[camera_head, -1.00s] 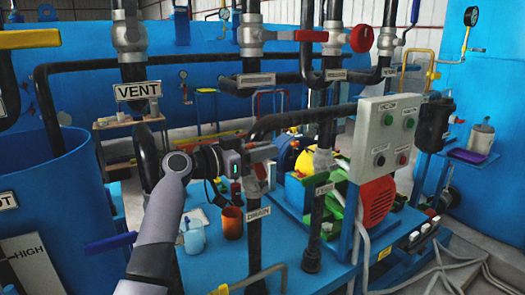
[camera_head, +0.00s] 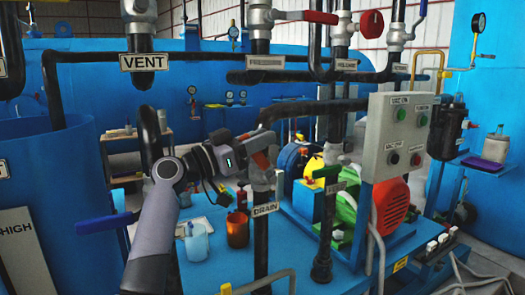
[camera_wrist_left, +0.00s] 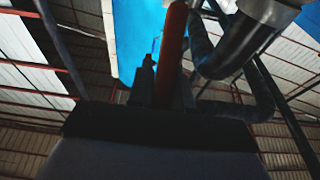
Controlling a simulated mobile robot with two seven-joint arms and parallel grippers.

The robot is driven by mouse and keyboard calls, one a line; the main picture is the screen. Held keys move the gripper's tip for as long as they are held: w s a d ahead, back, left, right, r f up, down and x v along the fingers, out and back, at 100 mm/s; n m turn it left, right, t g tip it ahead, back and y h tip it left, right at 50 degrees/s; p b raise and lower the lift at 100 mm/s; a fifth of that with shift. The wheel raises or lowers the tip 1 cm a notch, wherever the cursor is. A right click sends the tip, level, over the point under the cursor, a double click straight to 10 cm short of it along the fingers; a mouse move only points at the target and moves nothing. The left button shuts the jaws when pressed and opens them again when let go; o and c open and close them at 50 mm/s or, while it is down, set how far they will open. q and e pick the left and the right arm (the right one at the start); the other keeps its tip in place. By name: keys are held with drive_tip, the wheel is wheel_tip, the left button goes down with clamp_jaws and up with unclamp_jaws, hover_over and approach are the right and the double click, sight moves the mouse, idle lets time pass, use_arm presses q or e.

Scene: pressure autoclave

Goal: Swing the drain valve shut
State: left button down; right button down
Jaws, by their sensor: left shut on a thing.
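The drain valve (camera_head: 262,180) sits on the vertical black pipe just above the DRAIN label (camera_head: 265,209). My left gripper (camera_head: 264,157) reaches in from the left at the top of this valve. It is shut on the orange-red valve handle, which mostly hides behind the fingers in the head view. In the left wrist view the handle (camera_wrist_left: 172,50) runs up between the dark fingers (camera_wrist_left: 165,85), with a grey metal pipe part to its right. The exact angle of the handle to the pipe is hard to tell. My right gripper is not in view.
A black horizontal pipe (camera_head: 320,105) passes just above the gripper. A grey control box (camera_head: 397,140) and a red motor cover (camera_head: 383,207) stand to the right. A blue lever (camera_head: 105,223) is at left.

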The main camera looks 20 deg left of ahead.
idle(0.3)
use_arm(q)
drive_tip(key=c, duration=1.1)
unclamp_jaws()
drive_tip(key=shift+r, duration=0.1)
wheel_tip(320, 180, up, 20)
drive_tip(key=shift+f+p, duration=0.1)
drive_tip(key=shift+p, duration=0.3)
clamp_jaws()
drive_tip(key=shift+f, duration=0.15)
